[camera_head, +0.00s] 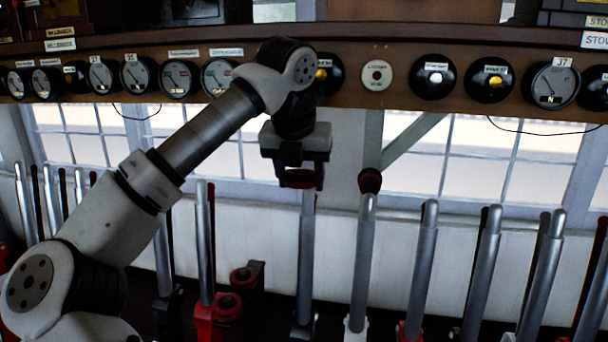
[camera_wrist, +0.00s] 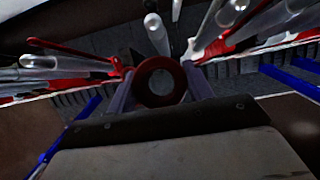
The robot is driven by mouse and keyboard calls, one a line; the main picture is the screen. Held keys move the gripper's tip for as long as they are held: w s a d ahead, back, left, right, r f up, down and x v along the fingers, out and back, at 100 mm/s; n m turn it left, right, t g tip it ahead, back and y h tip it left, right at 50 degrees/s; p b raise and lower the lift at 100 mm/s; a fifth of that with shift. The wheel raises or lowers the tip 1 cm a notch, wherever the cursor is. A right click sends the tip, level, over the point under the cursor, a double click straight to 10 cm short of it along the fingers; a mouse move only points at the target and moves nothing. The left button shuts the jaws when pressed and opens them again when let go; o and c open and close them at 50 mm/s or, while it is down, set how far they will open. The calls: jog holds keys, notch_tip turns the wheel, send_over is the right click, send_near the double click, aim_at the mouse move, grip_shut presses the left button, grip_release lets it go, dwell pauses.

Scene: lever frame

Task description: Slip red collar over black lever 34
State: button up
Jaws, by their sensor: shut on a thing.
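My gripper (camera_head: 298,170) points down and is shut on the red collar (camera_head: 299,182). In the wrist view the collar (camera_wrist: 141,84) is a dark red ring between the two fingers. A grey round surface shows through its hole. Directly below the collar in the head view stands a silver-handled lever (camera_head: 305,245) with a black lower part. I take it for black lever 34, but no number is readable on it. The collar is at the height of the lever's top; whether it is around the top or just above it, I cannot tell.
More levers (camera_head: 420,265) stand in the row on both sides. A shelf with round instruments (camera_head: 433,77) runs behind and above my gripper.

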aim_at(307, 192)
jog(key=w, duration=0.2)
jog(key=w+d+f+p, duration=0.1)
jog(key=w, duration=0.1)
jog(key=w+p, duration=0.1)
jog(key=w, duration=0.1)
jog(key=shift+w+d+f, duration=0.15)
jog(key=shift+w+f, duration=0.05)
jog(key=shift+f, duration=0.15)
jog(key=shift+w+d+f, duration=0.1)
jog(key=shift+w+f, duration=0.1)
jog(key=shift+w, duration=0.3)
jog(key=shift+w+d+f, duration=0.1)
jog(key=shift+w+f, duration=0.1)
jog(key=shift+w, duration=0.3)
jog(key=shift+f, duration=0.15)
jog(key=shift+s+a+f+b, duration=0.1)
jog(key=shift+s+f+b, duration=0.05)
jog(key=shift+f+b, duration=0.75)
jog(key=shift+s+d+f+b, duration=0.1)
jog(key=shift+s+f+b, duration=0.1)
jog(key=shift+f+b, duration=0.65)
jog(key=shift+s+a+f+b, duration=0.1)
jog(key=shift+s+f+b, duration=0.05)
jog(key=shift+f+b, duration=0.7)
jog(key=shift+f, duration=0.25)
jog(key=o, duration=1.2)
jog(key=shift+c, duration=0.2)
jog(key=shift+s+r, duration=0.1)
jog(key=shift+r, duration=0.05)
